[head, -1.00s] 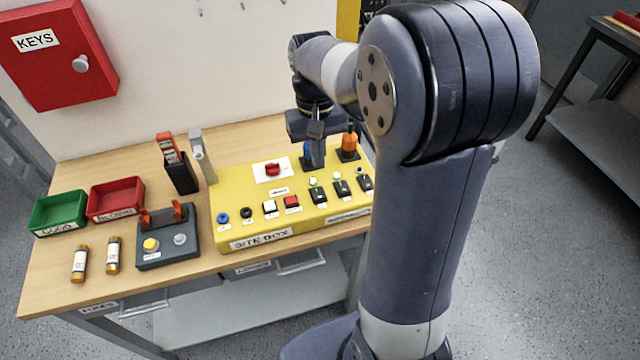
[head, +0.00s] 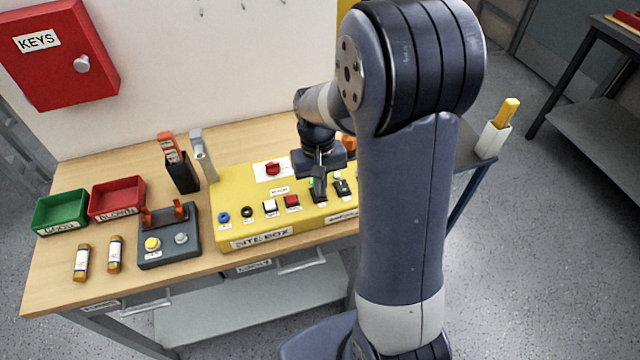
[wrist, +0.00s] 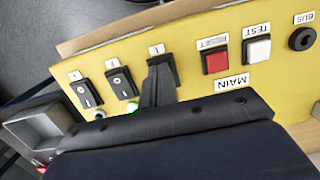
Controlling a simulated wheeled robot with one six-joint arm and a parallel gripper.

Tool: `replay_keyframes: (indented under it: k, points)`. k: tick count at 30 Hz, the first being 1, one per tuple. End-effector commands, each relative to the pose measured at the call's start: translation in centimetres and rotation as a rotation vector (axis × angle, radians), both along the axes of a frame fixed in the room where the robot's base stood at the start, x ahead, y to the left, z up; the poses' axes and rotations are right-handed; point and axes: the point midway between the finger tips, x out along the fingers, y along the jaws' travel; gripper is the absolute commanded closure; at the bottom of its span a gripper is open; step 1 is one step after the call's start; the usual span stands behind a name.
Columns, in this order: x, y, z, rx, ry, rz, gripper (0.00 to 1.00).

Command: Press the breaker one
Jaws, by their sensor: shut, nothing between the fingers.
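The yellow site box (head: 237,209) stands on the bench with a row of black rocker breakers at its right front. In the wrist view the breaker beside the red RESET button (wrist: 215,61) is breaker one (wrist: 168,61), mostly hidden behind my fingers. My gripper (head: 319,198) is shut and empty, pointing down, with its tips at this breaker; in the wrist view the tips (wrist: 160,84) overlap it. I cannot tell whether they touch or press it. Two other breakers, the middle one (wrist: 121,83) and the outer one (wrist: 88,93), show clear of the fingers.
A white TEST button (wrist: 258,49) and black BUS socket (wrist: 301,39) lie beyond RESET. A red knob (head: 272,168) sits behind. A grey two-button unit (head: 168,248), red tray (head: 117,209) and green tray (head: 61,222) stand left. My arm hides the box's right end.

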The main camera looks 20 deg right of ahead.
Motion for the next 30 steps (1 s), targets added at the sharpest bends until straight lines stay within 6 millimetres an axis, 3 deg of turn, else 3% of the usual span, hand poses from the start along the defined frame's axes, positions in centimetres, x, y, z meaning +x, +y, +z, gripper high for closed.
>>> replay_keyframes:
  k: [3,30]
  points:
    - [-0.3,0.0,-0.9,0.0,-0.003,0.0,1.0]
    - [1.4,0.0,-0.5,0.0,-0.003,0.0,1.0]
